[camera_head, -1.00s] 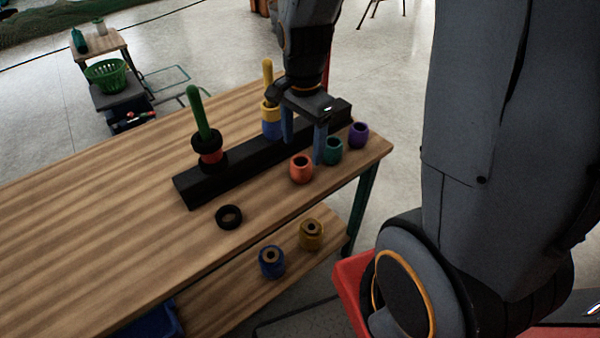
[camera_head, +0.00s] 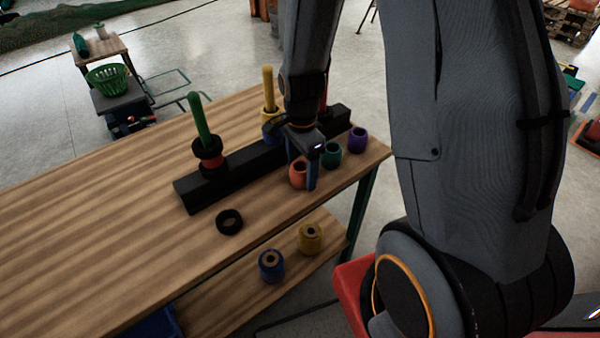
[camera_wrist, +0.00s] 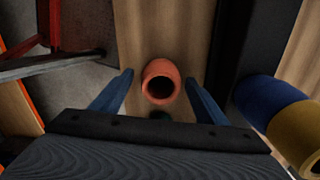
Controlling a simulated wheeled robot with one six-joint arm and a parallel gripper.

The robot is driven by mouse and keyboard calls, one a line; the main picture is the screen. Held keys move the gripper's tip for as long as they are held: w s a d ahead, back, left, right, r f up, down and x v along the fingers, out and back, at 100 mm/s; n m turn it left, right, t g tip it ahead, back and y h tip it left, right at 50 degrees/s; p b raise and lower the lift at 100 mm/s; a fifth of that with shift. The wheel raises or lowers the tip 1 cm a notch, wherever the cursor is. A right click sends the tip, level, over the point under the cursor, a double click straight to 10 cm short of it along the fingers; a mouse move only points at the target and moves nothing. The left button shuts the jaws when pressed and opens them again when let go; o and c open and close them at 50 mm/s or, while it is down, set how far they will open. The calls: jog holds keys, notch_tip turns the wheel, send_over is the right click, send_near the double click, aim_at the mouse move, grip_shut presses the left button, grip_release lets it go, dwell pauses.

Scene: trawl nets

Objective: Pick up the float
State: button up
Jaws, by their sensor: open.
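An orange float (camera_head: 297,175) stands on the wooden table in front of the black bar, with its hole facing up. In the wrist view the orange float (camera_wrist: 160,82) sits between the two blue fingers, with a gap on each side. My gripper (camera_head: 300,172) points down over it, open and empty, one finger partly covering the float in the head view. A teal float (camera_head: 330,154) and a purple float (camera_head: 357,139) stand to its right. A blue float (camera_head: 271,265) and a yellow float (camera_head: 310,237) are on the lower shelf.
The black bar (camera_head: 240,172) carries upright pegs: a green peg (camera_head: 199,118) with black and red rings, a yellow peg (camera_head: 268,88) with blue and yellow floats, and a red one. A black ring (camera_head: 229,221) lies on the table. The table's left part is clear.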

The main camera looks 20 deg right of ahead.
jog(key=shift+f, duration=0.3)
jog(key=c, duration=1.2)
jog(key=shift+o, duration=0.2)
jog(key=shift+r, duration=0.1)
notch_tip(320, 180, up, 10)
jog(key=b, duration=0.1)
